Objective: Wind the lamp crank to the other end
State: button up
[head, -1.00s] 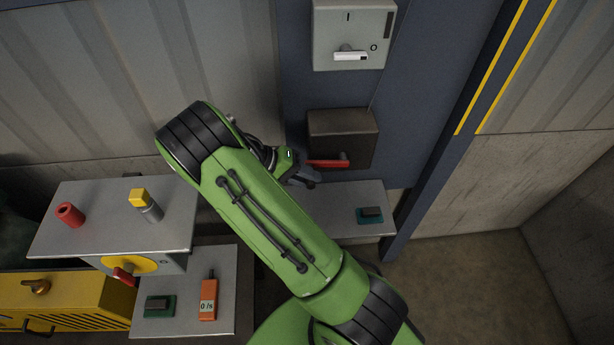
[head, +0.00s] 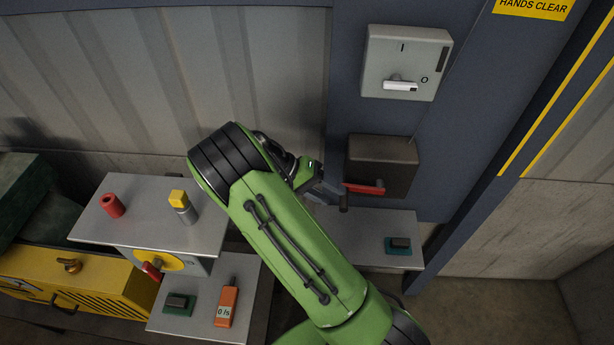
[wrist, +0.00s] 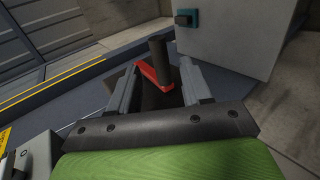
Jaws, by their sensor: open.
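The lamp crank has a red arm (head: 363,188) on the front of a dark brown box (head: 382,160), which is fixed to the blue wall panel. The arm points left in the head view, with a dark grip (head: 344,201) at its free end. My gripper (head: 330,195) is at this left end, partly hidden behind my green arm. In the wrist view my gripper (wrist: 164,72) is open, and the crank's dark upright grip (wrist: 159,58) and red arm (wrist: 151,78) show between the two fingers. I cannot tell whether either finger touches the grip.
A grey switch box (head: 406,62) with a white lever is above the crank box. A grey shelf (head: 365,235) with a green-based block (head: 398,245) is below. At left are a bench (head: 140,215) with red and yellow-topped cylinders, an orange meter (head: 227,305) and a yellow machine (head: 75,288).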

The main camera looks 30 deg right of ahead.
jog(key=p+v, duration=0.3)
jog(key=v, duration=0.8)
jog(key=shift+r, duration=0.15)
jog(key=shift+c, duration=0.4)
jog(key=shift+s+d, duration=0.1)
jog(key=shift+d, duration=0.2)
jog(key=shift+c, duration=1.1)
jog(key=s+d+y, duration=0.1)
jog(key=d+y, duration=0.1)
jog(key=d, duration=0.2)
jog(key=s+d+f+y+b, duration=0.1)
jog(key=d+y, duration=0.1)
jog(key=d, duration=0.1)
jog(key=d+y, duration=0.2)
jog(key=d, duration=0.2)
jog(key=shift+s+d+f+t+y+b, duration=0.25)
jog(key=shift+s+d+t+y+b, duration=0.05)
jog(key=shift+s+y+b, duration=0.1)
grip_shut()
jog(key=s+d+r+t+y, duration=0.1)
jog(key=d+y, duration=0.1)
jog(key=t+y+b, duration=0.2)
jog(key=t+y, duration=0.1)
jog(key=t, duration=0.3)
send_near(345, 199)
jog(key=b+x, duration=0.2)
jog(key=x, duration=0.5)
jog(key=shift+b, duration=0.35)
